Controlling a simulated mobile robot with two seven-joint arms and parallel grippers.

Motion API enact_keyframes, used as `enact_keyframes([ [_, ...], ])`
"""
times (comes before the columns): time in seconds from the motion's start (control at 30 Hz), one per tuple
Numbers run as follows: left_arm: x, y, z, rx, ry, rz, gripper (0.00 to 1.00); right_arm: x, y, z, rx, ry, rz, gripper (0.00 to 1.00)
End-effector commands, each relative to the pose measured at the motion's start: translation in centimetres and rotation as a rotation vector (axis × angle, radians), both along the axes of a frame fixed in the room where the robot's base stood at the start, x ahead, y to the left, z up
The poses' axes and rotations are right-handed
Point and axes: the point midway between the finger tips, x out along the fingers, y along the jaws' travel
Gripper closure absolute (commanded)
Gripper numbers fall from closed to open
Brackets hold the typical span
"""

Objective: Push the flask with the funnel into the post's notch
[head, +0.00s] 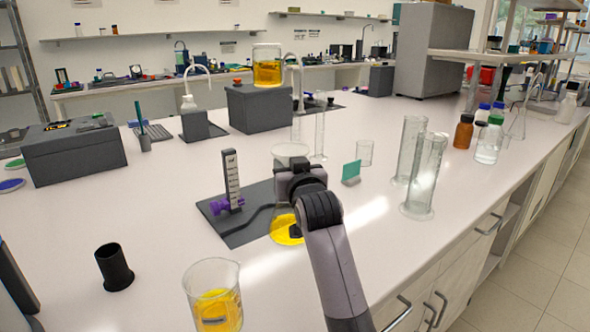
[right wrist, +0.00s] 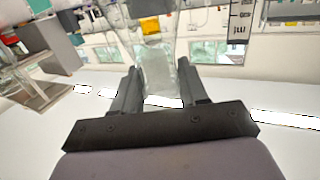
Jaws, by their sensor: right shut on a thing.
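The flask (head: 287,230) holds yellow liquid and stands at the right edge of a dark base plate (head: 240,238). A clear funnel (head: 290,151) sits above it. My right gripper (head: 298,178) covers the part between flask and funnel. In the right wrist view, its fingers (right wrist: 160,95) are closed around clear glass (right wrist: 160,72); which part cannot be told. The post (head: 231,172), grey with scale marks, stands left of the flask, apart from it, with a purple clamp (head: 225,205) low on it. The notch cannot be made out. My left gripper cannot be made out.
A beaker (head: 213,297) with yellow liquid and a black cup (head: 114,267) stand front left. A green card (head: 351,172), a small beaker (head: 364,152) and two tall cylinders (head: 424,175) stand to the right. A grey block (head: 258,108) is behind. The bench between these is bare.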

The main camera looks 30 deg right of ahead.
Motion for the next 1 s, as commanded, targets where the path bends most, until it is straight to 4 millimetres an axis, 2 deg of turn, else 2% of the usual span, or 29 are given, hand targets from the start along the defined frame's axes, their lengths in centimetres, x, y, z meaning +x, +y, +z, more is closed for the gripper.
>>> enact_keyframes([
  [0.53, 0.0, 0.0, 0.0, 0.0, 0.0, 0.0, 0.57, 0.4, 0.1, -0.1, 0.001, 0.002, 0.0, 1.0],
  [1.0, 0.0, 0.0, 0.0, 0.0, 0.0, 0.0, 0.57, 3.1, 0.3, -0.1, 0.002, 0.002, 0.0, 1.0],
])
